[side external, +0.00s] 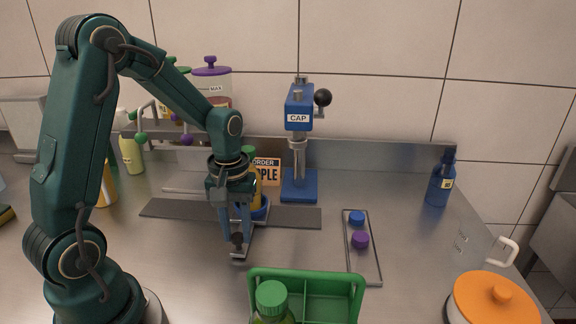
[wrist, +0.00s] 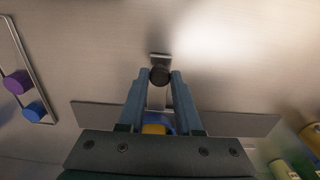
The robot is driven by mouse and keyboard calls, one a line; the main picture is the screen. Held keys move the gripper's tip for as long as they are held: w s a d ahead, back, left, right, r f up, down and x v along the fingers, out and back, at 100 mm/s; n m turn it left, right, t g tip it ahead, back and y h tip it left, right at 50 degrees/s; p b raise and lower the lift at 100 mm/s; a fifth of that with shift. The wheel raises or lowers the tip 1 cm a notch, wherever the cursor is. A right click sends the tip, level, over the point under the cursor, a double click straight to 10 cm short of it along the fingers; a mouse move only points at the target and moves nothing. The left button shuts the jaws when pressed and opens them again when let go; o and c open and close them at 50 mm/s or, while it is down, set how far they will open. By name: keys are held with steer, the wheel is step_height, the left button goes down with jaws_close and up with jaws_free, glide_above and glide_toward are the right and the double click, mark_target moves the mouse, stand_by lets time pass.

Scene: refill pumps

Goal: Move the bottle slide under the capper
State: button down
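The bottle slide's blue holder (side external: 261,209) sits on a dark flat rail, with a yellow bottle (side external: 257,190) with a green cap standing in it, partly hidden behind my gripper. A metal arm with a dark knob (side external: 237,239) reaches from the slide toward the front. The blue capper (side external: 299,104), marked CAP, stands behind the rail, to the right of the slide. My gripper (side external: 236,234) points down with its fingers at either side of the knob. In the wrist view, the knob (wrist: 160,76) shows between the fingertips; I cannot tell whether they press on it.
The dark rail (side external: 295,217) runs left to right. A tray (side external: 365,262) with a blue cap and a purple cap lies to the right. A green crate (side external: 330,280) with a green-capped bottle is in front. A blue bottle (side external: 440,184) and an orange-lidded pot (side external: 492,300) stand right.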

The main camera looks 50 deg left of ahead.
steer(key=shift+w+d, duration=3.75)
steer(key=shift+w, duration=0.05)
steer(key=c, duration=0.5)
jaws_free()
step_height(320, 180, up, 5)
steer(key=shift+r, duration=0.1)
